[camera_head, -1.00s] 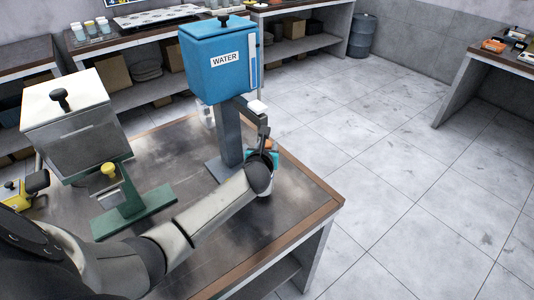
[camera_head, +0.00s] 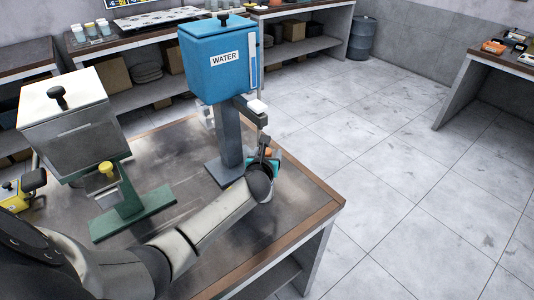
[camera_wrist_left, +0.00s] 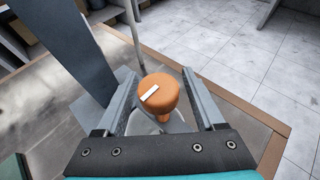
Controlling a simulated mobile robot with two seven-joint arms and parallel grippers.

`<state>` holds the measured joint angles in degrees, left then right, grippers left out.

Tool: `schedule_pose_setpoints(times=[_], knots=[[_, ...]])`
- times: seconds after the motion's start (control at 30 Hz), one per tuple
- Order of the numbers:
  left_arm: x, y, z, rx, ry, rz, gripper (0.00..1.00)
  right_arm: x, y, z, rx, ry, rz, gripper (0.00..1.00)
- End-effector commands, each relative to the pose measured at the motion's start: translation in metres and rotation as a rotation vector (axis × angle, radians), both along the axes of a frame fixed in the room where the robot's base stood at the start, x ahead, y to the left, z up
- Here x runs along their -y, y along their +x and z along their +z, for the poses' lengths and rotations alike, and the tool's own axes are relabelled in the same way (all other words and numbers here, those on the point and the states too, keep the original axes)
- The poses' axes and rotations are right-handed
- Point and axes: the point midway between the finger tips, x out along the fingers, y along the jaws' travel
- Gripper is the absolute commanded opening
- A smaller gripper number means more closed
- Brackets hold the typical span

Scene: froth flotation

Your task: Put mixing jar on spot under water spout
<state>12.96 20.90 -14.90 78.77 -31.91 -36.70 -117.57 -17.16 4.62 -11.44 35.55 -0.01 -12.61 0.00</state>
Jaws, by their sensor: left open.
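The mixing jar shows in the left wrist view as a round orange knob (camera_wrist_left: 160,95) with a white stripe, above a pale round part that is largely hidden. In the head view my wrist hides most of the jar. My left gripper (camera_wrist_left: 159,74) is open, with one finger on each side of the knob and visible gaps. In the head view the left gripper (camera_head: 266,160) is just below the spout. The blue water tank (camera_head: 217,72) stands on a grey post, its thin spout (camera_head: 263,121) pointing down at the right. The spot under the spout cannot be made out.
A grey hopper (camera_head: 65,128) on a green stand (camera_head: 132,213) and a yellow device (camera_head: 12,193) are at the left of the metal-topped table (camera_head: 172,160). The post (camera_head: 229,140) stands close to my gripper. The table's right edge is close by, with open floor beyond.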

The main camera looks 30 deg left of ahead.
Motion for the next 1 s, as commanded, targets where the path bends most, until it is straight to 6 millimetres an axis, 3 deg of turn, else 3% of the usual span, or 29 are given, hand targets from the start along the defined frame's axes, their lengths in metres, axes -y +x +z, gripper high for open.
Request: schedule_pose_setpoints(times=[0.27, 0.8, 1.0], knots=[[0.004, -0.012, 0.008, -0.002, 0.001, -0.001, 0.7, 0.0, 0.0, 0.007, -0.001, 0.0, 0.0, 0.5], [0.034, -0.082, 0.04, -0.001, -0.001, -0.002, 0.7, 0.0, -0.001, 0.027, -0.001, 0.001, 0.0, 0.5], [0.041, -0.098, 0.047, 0.001, 0.001, -0.001, 0.7, 0.0, -0.001, 0.03, -0.001, 0.001, 0.0, 0.5]])
